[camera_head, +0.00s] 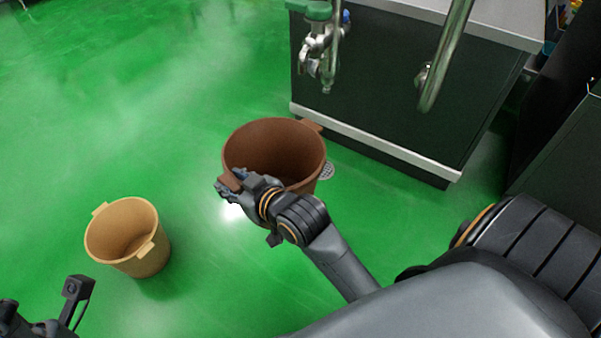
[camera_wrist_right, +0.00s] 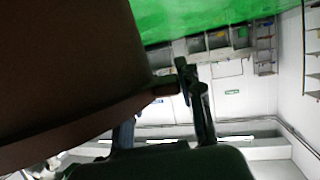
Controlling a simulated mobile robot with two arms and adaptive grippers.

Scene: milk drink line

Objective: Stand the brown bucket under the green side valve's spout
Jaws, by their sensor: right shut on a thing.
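The brown bucket (camera_head: 262,140) is upright in the head view, open top facing up, and looks empty. My right gripper (camera_head: 232,184) is shut on its near-left handle. In the right wrist view the bucket wall (camera_wrist_right: 70,65) fills the left side, and the handle reaches the fingers (camera_wrist_right: 160,105). The green side valve (camera_head: 318,11) is on the dark cabinet, with its metal spout (camera_head: 327,84) pointing down. The bucket appears in front and to the left of the spout. I cannot tell whether it touches the floor. Part of my left arm shows at the lower left corner; its fingertips are unclear.
A tan bucket (camera_head: 127,240) stands on the green floor at the left. A round floor drain (camera_head: 327,171) shows just right of the brown bucket. The dark cabinet (camera_head: 390,85) has a pale base edge, and a metal pipe (camera_head: 446,55) hangs before it.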

